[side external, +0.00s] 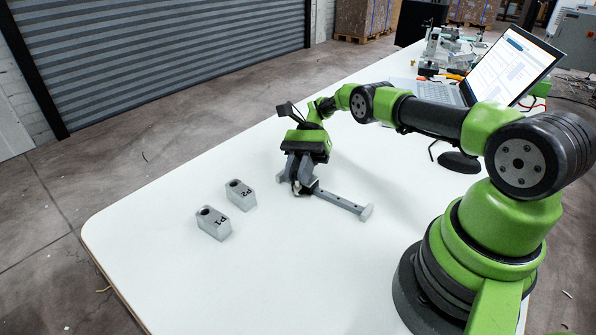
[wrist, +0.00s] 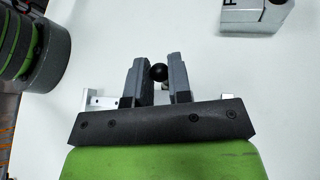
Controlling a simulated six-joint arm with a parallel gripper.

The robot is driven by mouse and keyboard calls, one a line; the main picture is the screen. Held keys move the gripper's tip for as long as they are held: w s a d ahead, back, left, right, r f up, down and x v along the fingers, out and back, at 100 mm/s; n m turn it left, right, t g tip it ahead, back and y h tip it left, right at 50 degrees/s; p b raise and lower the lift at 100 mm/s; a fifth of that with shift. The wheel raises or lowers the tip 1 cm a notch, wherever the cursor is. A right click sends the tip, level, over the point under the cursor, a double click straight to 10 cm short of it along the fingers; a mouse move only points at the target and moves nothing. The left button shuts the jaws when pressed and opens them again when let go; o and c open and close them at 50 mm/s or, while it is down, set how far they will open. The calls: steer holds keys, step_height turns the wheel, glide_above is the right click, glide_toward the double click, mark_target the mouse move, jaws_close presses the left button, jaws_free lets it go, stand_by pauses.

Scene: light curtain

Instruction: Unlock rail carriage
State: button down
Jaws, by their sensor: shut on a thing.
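The grey rail (side external: 338,201) lies on the white table with an upright end block at its right end. My gripper (side external: 298,181) is low over the rail's left end and hides the carriage there. In the wrist view, my gripper (wrist: 159,76) has its two grey fingers shut on a black ball knob (wrist: 158,72), which shows between the fingertips. Pale parts of the rail (wrist: 100,99) show to the left of the fingers. What is under the knob is hidden by the fingers and the gripper body.
Two grey blocks with holes on top, marked P1 (side external: 213,224) and P2 (side external: 241,195), stand to the left of my gripper. A laptop (side external: 506,68) and tools are at the back right. The table between the blocks and the front edge is clear.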

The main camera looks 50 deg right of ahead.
steer(key=c, duration=1)
jaws_free()
steer(key=shift+c, duration=0.2)
steer(key=shift+r, duration=0.15)
step_height(320, 180, up, 10)
steer(key=shift+f, duration=0.15)
